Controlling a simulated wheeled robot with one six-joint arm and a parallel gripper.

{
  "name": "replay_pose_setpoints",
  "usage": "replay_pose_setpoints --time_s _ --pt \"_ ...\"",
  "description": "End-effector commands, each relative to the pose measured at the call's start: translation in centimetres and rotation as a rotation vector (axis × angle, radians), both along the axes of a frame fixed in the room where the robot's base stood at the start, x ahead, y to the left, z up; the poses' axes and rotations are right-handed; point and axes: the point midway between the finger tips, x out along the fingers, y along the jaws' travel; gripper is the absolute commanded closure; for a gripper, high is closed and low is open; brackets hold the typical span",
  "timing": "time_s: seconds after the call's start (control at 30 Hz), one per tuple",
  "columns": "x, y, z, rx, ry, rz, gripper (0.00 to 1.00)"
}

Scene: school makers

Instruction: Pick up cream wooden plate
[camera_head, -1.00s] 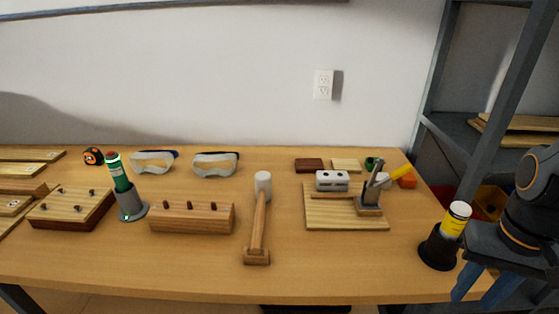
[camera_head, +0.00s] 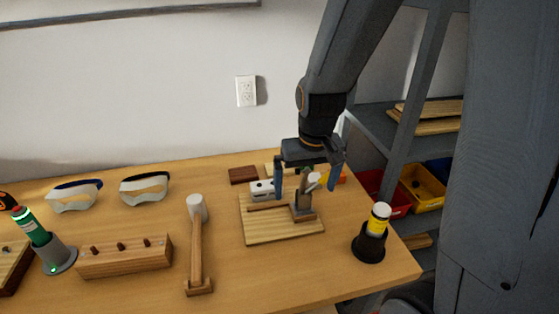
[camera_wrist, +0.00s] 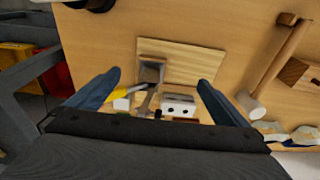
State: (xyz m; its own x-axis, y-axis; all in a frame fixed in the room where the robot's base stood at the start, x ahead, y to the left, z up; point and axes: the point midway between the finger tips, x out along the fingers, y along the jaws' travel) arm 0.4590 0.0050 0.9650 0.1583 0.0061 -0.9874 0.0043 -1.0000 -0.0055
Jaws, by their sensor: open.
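The cream wooden plate (camera_head: 271,168) is a small flat piece at the back of the table, just right of a dark brown plate (camera_head: 243,175). My gripper partly hides it in the head view, and I cannot make it out clearly in the wrist view. My gripper (camera_head: 306,195) is open and points down over the back right of the table.
A larger light board (camera_head: 275,229) carries a grey block (camera_head: 262,190) and an upright metal tool (camera_head: 303,205). A mallet (camera_head: 196,250) lies left. Shelving stands at the right.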

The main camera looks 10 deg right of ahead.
Motion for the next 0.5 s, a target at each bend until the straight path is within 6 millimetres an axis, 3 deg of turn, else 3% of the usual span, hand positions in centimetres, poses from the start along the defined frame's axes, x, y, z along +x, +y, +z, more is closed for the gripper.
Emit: replay_pose_setpoints --time_s 0.03,0.2,0.5 --pt "1.0 0.0 1.5 0.0 -0.016 0.002 0.0" --pt "6.2 -0.1 3.0 0.0 -0.08 0.002 0.0" --pt "17.0 -0.6 -1.6 -0.002 -0.162 0.001 0.0"
